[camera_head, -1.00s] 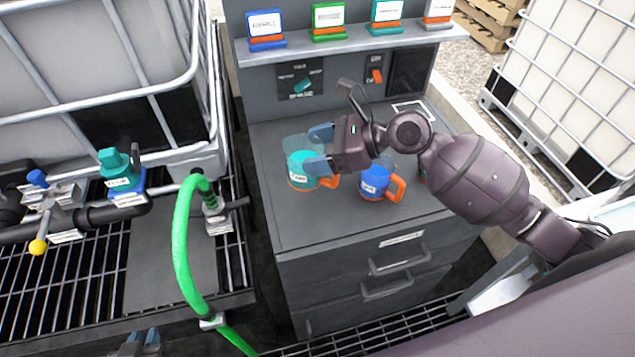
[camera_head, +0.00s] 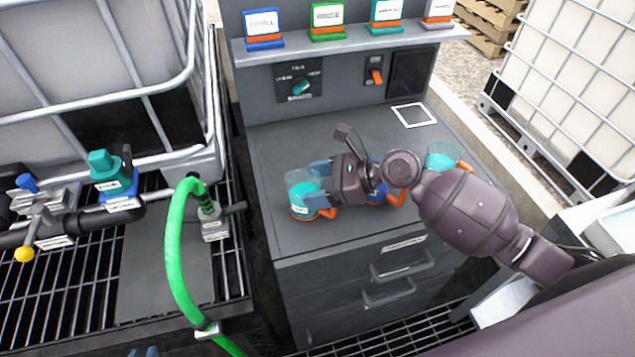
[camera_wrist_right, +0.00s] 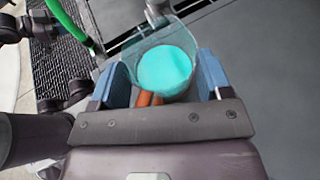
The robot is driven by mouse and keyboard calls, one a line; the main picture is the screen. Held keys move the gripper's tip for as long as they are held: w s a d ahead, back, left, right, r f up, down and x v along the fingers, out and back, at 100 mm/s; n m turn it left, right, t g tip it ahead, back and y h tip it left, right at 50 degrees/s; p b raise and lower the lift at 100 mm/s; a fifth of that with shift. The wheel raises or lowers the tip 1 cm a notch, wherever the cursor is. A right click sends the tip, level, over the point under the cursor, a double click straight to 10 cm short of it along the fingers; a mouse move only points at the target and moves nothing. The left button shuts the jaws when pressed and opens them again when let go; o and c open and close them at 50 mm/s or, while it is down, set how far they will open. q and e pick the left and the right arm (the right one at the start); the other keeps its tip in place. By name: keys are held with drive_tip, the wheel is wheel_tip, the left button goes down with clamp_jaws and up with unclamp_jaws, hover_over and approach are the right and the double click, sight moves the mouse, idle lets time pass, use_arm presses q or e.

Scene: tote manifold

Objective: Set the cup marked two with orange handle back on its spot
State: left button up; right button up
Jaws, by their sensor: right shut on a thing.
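A clear cup with teal contents and an orange handle (camera_head: 303,197) stands at the left of the grey counter; its label is too small to read. My right gripper (camera_head: 322,184) is shut on this cup, with its blue fingers on either side. The right wrist view shows the cup (camera_wrist_right: 165,70) between the fingers, with the orange handle towards the palm. A white square outline (camera_head: 413,115) lies empty at the back right of the counter. My left gripper (camera_head: 143,352) barely shows at the bottom edge; its opening is unclear.
A blue cup (camera_head: 376,193), partly hidden by my right gripper, stands just right of the held cup. Another teal cup (camera_head: 443,156) stands further right, behind my arm. A shelf (camera_head: 350,42) with several coloured blocks runs above the counter. A green hose (camera_head: 178,250) hangs left.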

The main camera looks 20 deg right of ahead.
drive_tip(key=shift+f, duration=0.1)
drive_tip(key=o, duration=1.1)
drive_tip(key=shift+d+r, duration=0.15)
drive_tip(key=shift+r, duration=0.05)
drive_tip(key=v, duration=1.1)
drive_tip(key=shift+s+d, duration=0.2)
drive_tip(key=shift+d, duration=0.05)
